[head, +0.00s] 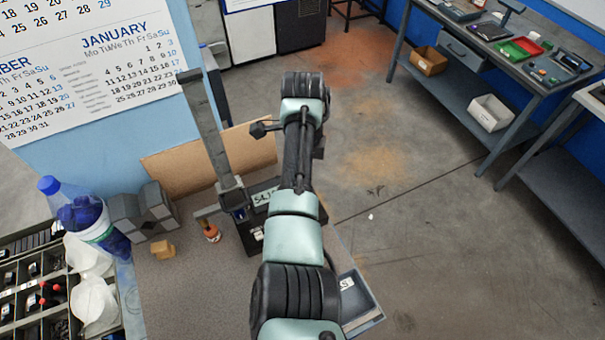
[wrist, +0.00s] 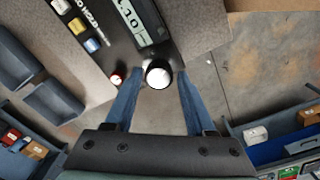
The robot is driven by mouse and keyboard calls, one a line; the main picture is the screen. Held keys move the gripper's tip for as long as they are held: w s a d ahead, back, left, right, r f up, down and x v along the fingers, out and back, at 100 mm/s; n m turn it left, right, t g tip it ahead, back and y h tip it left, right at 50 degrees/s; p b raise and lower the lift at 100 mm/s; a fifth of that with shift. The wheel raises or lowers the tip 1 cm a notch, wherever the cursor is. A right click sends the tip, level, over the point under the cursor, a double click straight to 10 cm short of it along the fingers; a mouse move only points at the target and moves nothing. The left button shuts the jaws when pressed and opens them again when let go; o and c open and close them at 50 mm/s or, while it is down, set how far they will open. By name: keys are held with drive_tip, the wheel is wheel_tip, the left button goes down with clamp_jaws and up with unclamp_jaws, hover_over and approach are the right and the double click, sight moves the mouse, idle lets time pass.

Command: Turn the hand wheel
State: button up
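A round black part with a pale top (wrist: 158,73) shows in the wrist view at the edge of a dark instrument (wrist: 138,28) with a display. I cannot tell for sure that it is the hand wheel. My gripper (wrist: 159,76) is open, with one blue finger on each side of this round part. I see no clear contact, and the depth between fingertips and part is hard to judge. In the head view the dark instrument (head: 262,197) is partly hidden by my arm. My gripper is hidden there.
A small red-topped part (wrist: 117,77) is close to the left finger. In the head view, a tall grey stand (head: 208,130) rises left of my arm.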

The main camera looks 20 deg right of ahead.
drive_tip(key=shift+o, duration=0.9)
wheel_tip(320, 180, up, 8)
drive_tip(key=b, duration=0.3)
drive_tip(key=shift+w, duration=0.1)
wheel_tip(320, 180, up, 5)
drive_tip(key=p, duration=0.4)
